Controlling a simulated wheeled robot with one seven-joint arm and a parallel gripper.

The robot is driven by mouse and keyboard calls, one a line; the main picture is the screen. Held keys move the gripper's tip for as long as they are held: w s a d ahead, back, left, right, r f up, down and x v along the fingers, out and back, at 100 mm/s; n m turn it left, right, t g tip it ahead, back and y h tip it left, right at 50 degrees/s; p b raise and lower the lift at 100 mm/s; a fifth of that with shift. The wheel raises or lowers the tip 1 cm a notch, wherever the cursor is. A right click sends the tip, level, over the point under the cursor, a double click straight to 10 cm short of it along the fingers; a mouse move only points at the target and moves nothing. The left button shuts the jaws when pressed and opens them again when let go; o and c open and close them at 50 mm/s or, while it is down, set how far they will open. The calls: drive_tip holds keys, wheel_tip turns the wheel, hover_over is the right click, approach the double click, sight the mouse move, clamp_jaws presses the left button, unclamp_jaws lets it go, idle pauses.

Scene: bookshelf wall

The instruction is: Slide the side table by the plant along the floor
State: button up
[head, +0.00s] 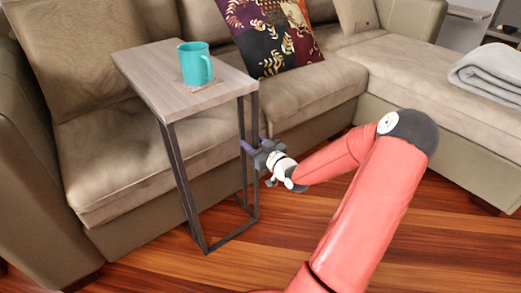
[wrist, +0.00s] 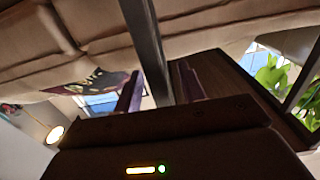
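The side table (head: 150,75) has a pale wood top and a dark metal C-shaped frame, standing upright on the floor over the sofa's front edge. A teal mug (head: 195,63) stands on a coaster (head: 203,86) on its top. My gripper (head: 255,146) is at the table's right-hand upright, about halfway up. In the wrist view, the metal leg (wrist: 146,40) passes between the two purple fingers of my gripper (wrist: 161,88). Gaps show beside the leg, so the fingers look open around it. The green plant (wrist: 272,75) shows at the right of the wrist view only.
The beige sofa (head: 110,165) stands behind and under the tabletop, with a patterned cushion (head: 270,32) on it. A chaise section (head: 430,105) with a folded grey blanket (head: 490,75) extends right. Bare wood floor (head: 270,240) lies in front.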

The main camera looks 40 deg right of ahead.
drive_tip(key=shift+w, duration=0.6)
clamp_jaws()
idle(1.1)
